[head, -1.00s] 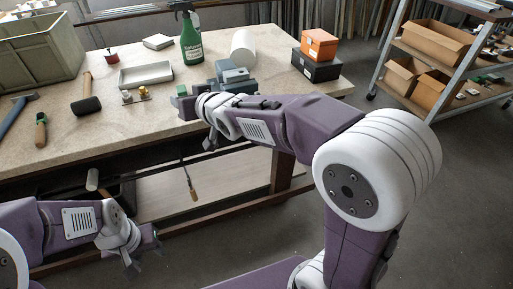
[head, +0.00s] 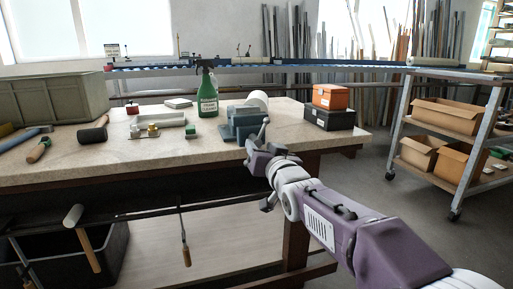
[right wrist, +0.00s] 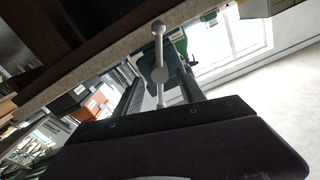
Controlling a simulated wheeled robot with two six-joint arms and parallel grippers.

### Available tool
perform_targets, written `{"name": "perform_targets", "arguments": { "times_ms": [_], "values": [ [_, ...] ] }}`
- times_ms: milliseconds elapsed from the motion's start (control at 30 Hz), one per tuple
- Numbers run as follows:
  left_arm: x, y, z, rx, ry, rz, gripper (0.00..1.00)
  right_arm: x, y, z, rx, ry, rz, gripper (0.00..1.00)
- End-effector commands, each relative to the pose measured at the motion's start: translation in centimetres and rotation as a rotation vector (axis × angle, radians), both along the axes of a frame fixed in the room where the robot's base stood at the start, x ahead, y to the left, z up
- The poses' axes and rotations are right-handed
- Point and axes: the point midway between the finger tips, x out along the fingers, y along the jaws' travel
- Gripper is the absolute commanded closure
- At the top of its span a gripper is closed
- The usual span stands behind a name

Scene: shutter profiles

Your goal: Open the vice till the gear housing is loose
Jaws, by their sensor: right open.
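The blue-grey vice (head: 240,127) stands at the front edge of the workbench (head: 180,153). I cannot tell the gear housing apart from the vice's blocky shapes. The vice's handle, a pale bar with a ball end (right wrist: 158,27), also shows in the right wrist view, with its round hub (right wrist: 161,76) in the middle. My right gripper (head: 262,147) is just in front of the vice, at the handle. In the right wrist view its two dark fingers (right wrist: 163,95) are apart, with the bar between them in the picture; contact is unclear. My left gripper is out of view.
A green spray bottle (head: 207,92) and a white roll (head: 257,100) stand behind the vice. Orange (head: 331,97) and black (head: 329,117) boxes are to its right. Tools hang below the bench front. A shelf cart (head: 445,140) stands right, with open floor before it.

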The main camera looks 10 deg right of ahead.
Motion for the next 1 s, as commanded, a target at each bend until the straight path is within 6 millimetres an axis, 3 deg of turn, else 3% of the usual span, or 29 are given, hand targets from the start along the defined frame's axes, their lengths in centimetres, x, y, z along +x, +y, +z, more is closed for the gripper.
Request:
{"name": "perform_targets", "arguments": {
  "times_ms": [100,233,567,733,1000],
  "values": [
    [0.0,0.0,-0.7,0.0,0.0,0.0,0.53,2.4,0.1,-0.3,0.0,0.001,0.0,0.53],
    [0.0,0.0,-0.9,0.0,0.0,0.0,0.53,4.1,0.2,-0.2,0.0,0.001,0.001,0.53],
    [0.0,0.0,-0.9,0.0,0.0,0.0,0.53,4.7,0.2,-0.1,0.0,0.001,0.001,0.53],
    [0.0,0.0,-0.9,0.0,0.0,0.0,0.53,4.7,0.2,-0.1,0.0,0.001,0.001,1.0],
    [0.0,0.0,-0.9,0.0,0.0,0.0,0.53,4.6,0.2,-0.1,0.0,0.001,0.001,1.0]
  ]
}}
